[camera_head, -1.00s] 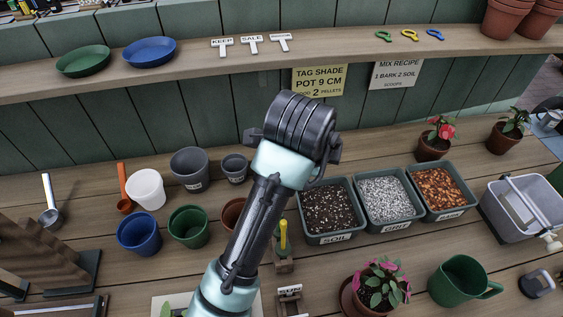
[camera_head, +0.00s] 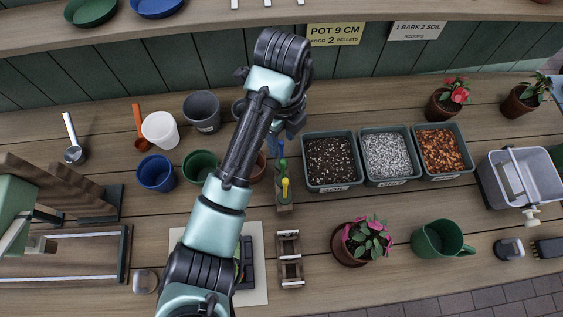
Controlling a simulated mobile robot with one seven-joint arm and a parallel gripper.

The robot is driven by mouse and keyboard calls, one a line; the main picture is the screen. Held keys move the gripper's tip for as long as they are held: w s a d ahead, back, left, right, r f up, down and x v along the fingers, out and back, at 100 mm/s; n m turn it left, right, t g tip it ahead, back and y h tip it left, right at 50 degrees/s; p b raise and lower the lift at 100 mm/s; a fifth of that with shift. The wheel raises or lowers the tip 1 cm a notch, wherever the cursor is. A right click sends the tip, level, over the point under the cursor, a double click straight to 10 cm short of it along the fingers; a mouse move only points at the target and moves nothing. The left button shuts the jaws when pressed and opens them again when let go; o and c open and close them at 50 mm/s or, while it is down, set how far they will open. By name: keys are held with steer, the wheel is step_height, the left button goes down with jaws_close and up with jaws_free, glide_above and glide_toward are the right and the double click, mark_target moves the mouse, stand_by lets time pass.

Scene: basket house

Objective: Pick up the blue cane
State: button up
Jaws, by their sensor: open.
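A small wooden stand (camera_head: 285,205) on the bench holds upright sticks close together. I see a yellow one (camera_head: 285,187), a green one (camera_head: 281,150) and a blue piece (camera_head: 272,146) that looks like the blue cane, partly hidden by my arm. My gripper (camera_head: 291,128) is a dark shape beyond the bend of my arm, above the bench and near the tops of the sticks. Its fingers are small and partly hidden, but it is open and I see nothing held in it.
Trays of soil (camera_head: 331,188), white grit (camera_head: 389,181) and bark (camera_head: 440,173) stand to the right. A potted flower (camera_head: 366,240) and green jug (camera_head: 440,251) are in front. Blue (camera_head: 156,176) and green (camera_head: 199,166) pots stand left. A wooden rack (camera_head: 290,280) lies nearby.

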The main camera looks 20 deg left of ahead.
mark_target(281, 153)
steer(key=shift+a+f+p, duration=0.1)
steer(key=shift+f+p, duration=0.8)
steer(key=shift+f, duration=2.35)
jaws_close()
